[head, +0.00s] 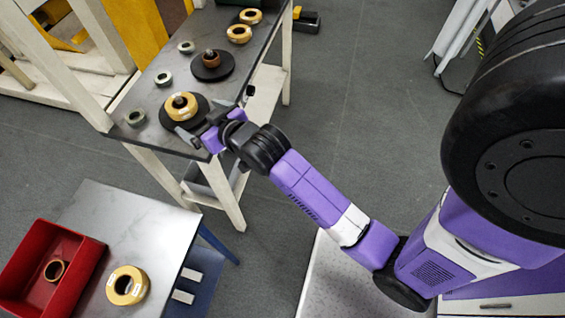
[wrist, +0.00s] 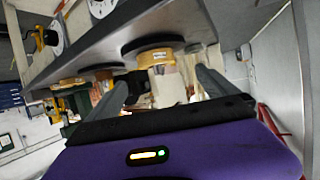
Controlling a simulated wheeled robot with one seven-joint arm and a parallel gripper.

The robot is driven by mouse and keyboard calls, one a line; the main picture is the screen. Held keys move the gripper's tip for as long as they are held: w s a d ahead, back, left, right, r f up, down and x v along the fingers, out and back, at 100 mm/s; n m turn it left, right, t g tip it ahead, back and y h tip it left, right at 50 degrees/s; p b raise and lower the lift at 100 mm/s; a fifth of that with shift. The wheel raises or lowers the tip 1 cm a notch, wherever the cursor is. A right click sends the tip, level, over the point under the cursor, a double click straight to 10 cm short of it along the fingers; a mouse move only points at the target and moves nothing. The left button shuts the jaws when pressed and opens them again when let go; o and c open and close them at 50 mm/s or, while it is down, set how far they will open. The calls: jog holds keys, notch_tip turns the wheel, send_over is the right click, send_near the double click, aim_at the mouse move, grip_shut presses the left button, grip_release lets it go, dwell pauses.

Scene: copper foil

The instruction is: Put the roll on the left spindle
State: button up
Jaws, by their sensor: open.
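A gold roll (head: 178,107) sits around the left spindle (head: 179,101), flat over a black disc (head: 196,120); the spindle's dark top shows through its hole. My gripper (head: 205,122) is open at the near right side of this roll, by the table edge. In the wrist view the same roll (wrist: 158,56) shows beyond and between my open fingers (wrist: 161,78), with nothing held. The other spindle (head: 211,57), farther back, has a brown hub on its own black disc (head: 225,67) and no gold roll.
Two gold rolls (head: 239,34) lie at the table's far end. Small grey-green rings (head: 163,78) line its left side. A separate bench (head: 150,225) holds another gold roll (head: 127,286) and a red bin (head: 88,262) with a ring inside. Open floor (head: 350,110) lies right.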

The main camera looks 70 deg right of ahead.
jog(key=s+a+f+n+t+y, duration=0.1)
jog(key=s+a+f+n+y, duration=0.15)
jog(key=s+a, duration=1.05)
jog(key=s+a+r+y, duration=0.1)
jog(key=s+a+r, duration=0.1)
jog(key=s, duration=0.3)
jog(key=s+a+r+n+t+y, duration=0.1)
jog(key=s+a+r, duration=0.1)
jog(key=s, duration=0.3)
jog(key=s+a+r+n+y, duration=0.1)
jog(key=s+a+r, duration=0.1)
jog(key=s+r, duration=0.2)
jog(key=shift+s, duration=1.05)
